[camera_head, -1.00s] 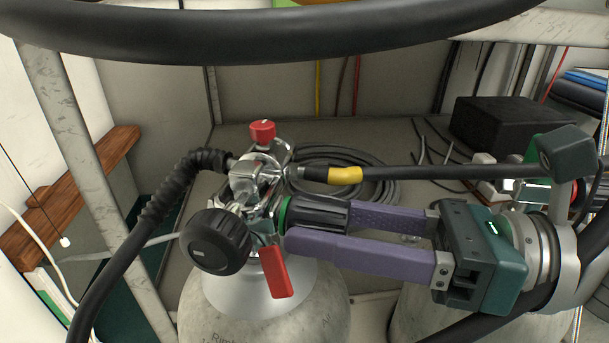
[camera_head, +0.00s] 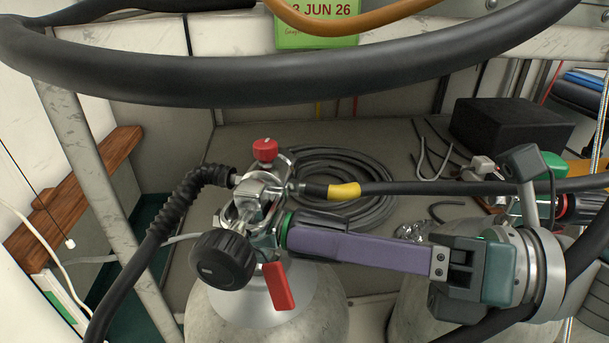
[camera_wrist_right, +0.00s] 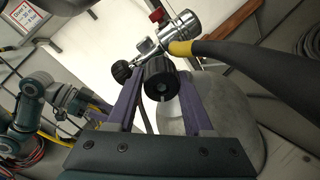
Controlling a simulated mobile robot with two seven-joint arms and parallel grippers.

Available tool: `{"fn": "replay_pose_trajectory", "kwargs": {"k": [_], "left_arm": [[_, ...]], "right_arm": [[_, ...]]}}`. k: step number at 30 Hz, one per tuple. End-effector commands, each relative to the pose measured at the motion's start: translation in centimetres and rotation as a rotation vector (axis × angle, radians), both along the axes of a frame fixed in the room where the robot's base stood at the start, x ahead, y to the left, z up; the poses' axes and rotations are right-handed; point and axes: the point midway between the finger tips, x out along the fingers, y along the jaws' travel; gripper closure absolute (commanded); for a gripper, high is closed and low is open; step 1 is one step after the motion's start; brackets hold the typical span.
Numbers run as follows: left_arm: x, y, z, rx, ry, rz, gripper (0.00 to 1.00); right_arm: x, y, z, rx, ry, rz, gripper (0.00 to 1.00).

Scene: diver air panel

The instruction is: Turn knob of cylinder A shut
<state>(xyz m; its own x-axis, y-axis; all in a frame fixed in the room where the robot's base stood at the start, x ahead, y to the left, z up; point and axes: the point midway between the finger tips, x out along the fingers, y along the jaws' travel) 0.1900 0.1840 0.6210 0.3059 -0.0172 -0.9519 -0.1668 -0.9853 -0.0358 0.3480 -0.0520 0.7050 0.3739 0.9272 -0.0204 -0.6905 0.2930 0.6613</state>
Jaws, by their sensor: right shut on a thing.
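A cylinder (camera_head: 215,310) stands in the foreground with a metal valve on top. The valve's black knob with a green ring (camera_head: 322,219) points right in the head view; it faces the camera in the right wrist view (camera_wrist_right: 160,82). My right gripper (camera_head: 297,237) comes from the right, its purple fingers shut on this knob, one on each side in the wrist view. In the head view the near finger hides part of the knob and most of the far finger. The cylinder's letter is not readable. My left gripper (camera_wrist_right: 85,107) shows small at the left of the wrist view, jaws unclear.
A round black knob (camera_head: 223,259) and a red lever (camera_head: 279,287) sit close by the valve. A black hose with a yellow sleeve (camera_head: 344,190) runs right, just above my right gripper. A thick black hose (camera_head: 280,80) crosses in front. A second cylinder (camera_head: 405,310) stands right.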

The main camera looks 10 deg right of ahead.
Motion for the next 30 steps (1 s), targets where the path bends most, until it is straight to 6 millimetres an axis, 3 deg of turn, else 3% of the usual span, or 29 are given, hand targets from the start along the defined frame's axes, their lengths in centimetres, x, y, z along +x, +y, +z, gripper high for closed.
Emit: {"fn": "replay_pose_trajectory", "kwargs": {"k": [21,22,30], "left_arm": [[0.02,0.01,0.4,0.0,-0.001,0.0,0.5],[0.02,-0.01,0.4,0.0,-0.001,0.0,0.5],[0.03,-0.19,0.41,-0.007,-0.001,0.005,0.5]], "right_arm": [[0.06,-0.04,0.03,0.031,0.084,-0.002,1.0],[0.06,-0.04,0.03,0.031,0.084,-0.002,0.46],[0.02,-0.02,0.03,0.031,0.084,-0.001,0.19]]}}
